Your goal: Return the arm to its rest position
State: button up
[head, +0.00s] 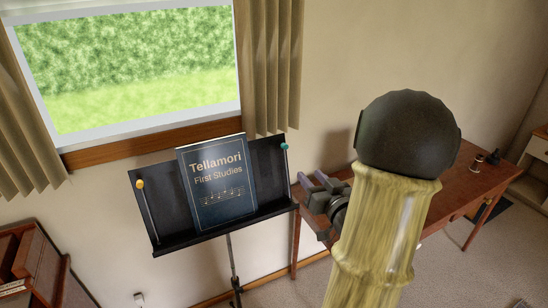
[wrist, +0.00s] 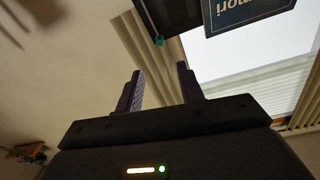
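My gripper (head: 313,182) is just right of the music stand in the head view, partly hidden behind my own arm. In the wrist view my gripper (wrist: 160,76) has its two dark fingers apart with nothing between them. A dark blue book (head: 217,183) titled "Tellamori First Studies" stands on the black music stand (head: 160,209), leaning against its back. Part of the book (wrist: 240,12) shows upside down at the top of the wrist view, apart from the fingers.
A yellow-tipped rod (head: 140,184) and a teal-tipped rod (head: 284,147) are at the stand's two sides. A reddish wooden desk (head: 462,187) with small dark items stands behind my arm. A window (head: 125,70) with curtains is behind the stand. Brown wooden furniture (head: 30,262) is at lower left.

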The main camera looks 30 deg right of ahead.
jog(key=shift+s+d, duration=0.1)
jog(key=shift+s, duration=0.05)
jog(key=w+a+f+n+g, duration=0.1)
jog(key=w+a+f+g, duration=0.2)
jog(key=a+f+g, duration=0.6)
jog(key=s+a+f+n+g+y, duration=0.1)
jog(key=s+a+g, duration=0.2)
jog(key=s+a, duration=0.2)
jog(key=s+a+f+n+g+y, duration=0.1)
jog(key=s+a+g, duration=0.2)
jog(key=a, duration=0.8)
jog(key=s, duration=0.2)
jog(key=shift+s+p, duration=0.35)
jog(key=shift+p, duration=0.05)
